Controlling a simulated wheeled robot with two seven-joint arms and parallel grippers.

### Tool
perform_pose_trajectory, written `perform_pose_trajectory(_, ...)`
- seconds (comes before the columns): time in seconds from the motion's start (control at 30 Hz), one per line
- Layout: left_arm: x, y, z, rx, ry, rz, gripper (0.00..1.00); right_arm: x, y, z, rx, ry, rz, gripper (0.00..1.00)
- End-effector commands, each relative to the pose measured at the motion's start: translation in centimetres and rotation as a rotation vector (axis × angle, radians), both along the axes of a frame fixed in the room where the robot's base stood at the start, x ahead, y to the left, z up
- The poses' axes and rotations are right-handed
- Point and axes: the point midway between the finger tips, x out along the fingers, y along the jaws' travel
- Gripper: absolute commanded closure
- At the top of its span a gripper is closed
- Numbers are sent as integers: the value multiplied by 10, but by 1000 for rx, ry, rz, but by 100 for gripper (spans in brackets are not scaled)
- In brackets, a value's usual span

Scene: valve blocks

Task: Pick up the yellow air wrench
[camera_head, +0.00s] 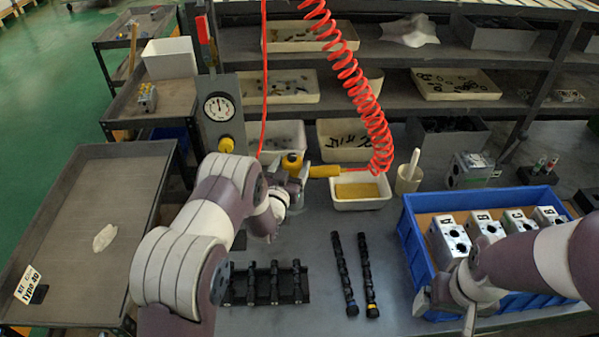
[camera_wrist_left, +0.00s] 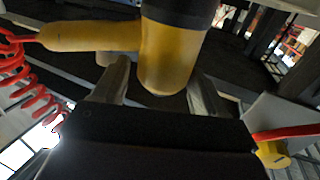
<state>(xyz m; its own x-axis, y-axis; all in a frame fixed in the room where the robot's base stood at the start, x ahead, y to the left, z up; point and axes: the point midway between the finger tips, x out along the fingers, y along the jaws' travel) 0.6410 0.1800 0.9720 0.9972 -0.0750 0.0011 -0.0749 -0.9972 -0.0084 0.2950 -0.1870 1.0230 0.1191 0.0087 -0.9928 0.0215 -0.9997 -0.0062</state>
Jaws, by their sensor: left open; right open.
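In the left wrist view the wrench's thick yellow body (camera_wrist_left: 170,55) lies between the two fingers of my left gripper (camera_wrist_left: 160,95). The fingers stand apart on either side, with no clear contact. In the head view my left gripper (camera_head: 290,180) is at the wrench's left end and partly covers it. My right gripper (camera_head: 447,305) is open and empty at the front of the blue crate.
The blue crate (camera_head: 412,240) holds several lettered metal blocks (camera_head: 449,238). Black shafts (camera_head: 341,270) and a black rack (camera_head: 270,285) lie in front. A gauge post (camera_head: 216,125) stands left.

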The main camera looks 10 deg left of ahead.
Motion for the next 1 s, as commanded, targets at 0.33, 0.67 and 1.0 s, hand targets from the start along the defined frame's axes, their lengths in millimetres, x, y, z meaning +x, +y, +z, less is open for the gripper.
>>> perform_pose_trajectory(0.33, 15, -1, -1, 0, 0, 0, 31, 0, 0, 2, 0, 1, 0, 11)
perform_pose_trajectory(0.67, 16, -1, 4, -1, -10, 0, 85, 0, 0, 2, 0, 1, 0, 11)
perform_pose_trajectory(1.0, 16, -1, 29, -1, -13, 1, 85, 0, 0, -1, 0, 1, 0, 11)
